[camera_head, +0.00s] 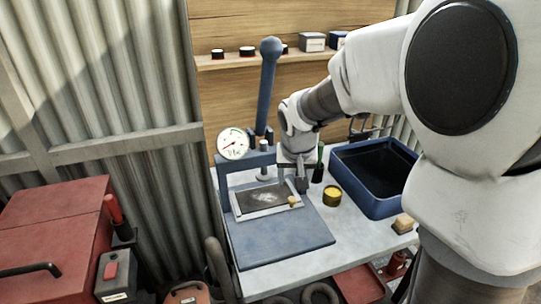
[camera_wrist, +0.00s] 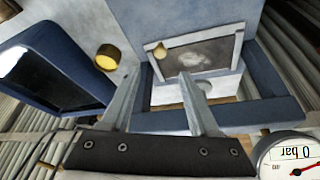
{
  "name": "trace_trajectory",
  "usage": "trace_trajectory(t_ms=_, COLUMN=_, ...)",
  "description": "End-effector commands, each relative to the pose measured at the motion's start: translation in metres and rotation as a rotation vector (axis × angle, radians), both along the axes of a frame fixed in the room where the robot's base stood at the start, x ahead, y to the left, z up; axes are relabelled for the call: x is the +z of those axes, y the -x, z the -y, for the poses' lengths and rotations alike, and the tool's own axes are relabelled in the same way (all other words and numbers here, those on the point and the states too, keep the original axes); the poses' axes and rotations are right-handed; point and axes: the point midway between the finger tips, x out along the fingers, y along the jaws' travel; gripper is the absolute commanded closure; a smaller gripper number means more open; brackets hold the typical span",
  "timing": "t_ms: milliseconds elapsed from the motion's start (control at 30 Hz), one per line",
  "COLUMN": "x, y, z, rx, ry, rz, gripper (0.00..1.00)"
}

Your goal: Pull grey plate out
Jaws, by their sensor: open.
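The grey plate (camera_head: 240,207) lies flat on the blue press, a light-rimmed rectangle with a dark, smudged middle. A small yellow knob (camera_head: 292,201) sits at its right front corner. In the wrist view the plate (camera_wrist: 237,50) is beyond my fingers, with the knob (camera_wrist: 160,51) at its left end. My gripper (camera_head: 291,183) is above the plate's right end, pointing down, close to the knob. I cannot tell the height of the fingertips above the plate.
The press has a blue upright lever (camera_head: 267,85) and a round gauge (camera_head: 233,144) behind the plate. A yellow tin (camera_head: 332,195) and a deep blue bin (camera_head: 345,176) stand to the right. The blue base (camera_head: 285,238) in front of the plate is clear.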

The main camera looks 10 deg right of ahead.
Motion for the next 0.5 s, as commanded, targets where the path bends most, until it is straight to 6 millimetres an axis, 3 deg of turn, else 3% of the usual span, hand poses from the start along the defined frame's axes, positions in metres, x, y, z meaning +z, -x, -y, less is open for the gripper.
trace_trajectory(t_ms=33, x=-0.015, y=-0.004, z=0.001, rx=0.0, ry=0.0, rz=-0.005, gripper=0.38)
trace_trajectory(t_ms=200, x=-0.048, y=-0.018, z=0.004, rx=0.0, ry=-0.001, rz=-0.004, gripper=0.38)
trace_trajectory(t_ms=500, x=-0.086, y=-0.035, z=0.007, rx=0.0, ry=0.0, rz=0.0, gripper=0.38)
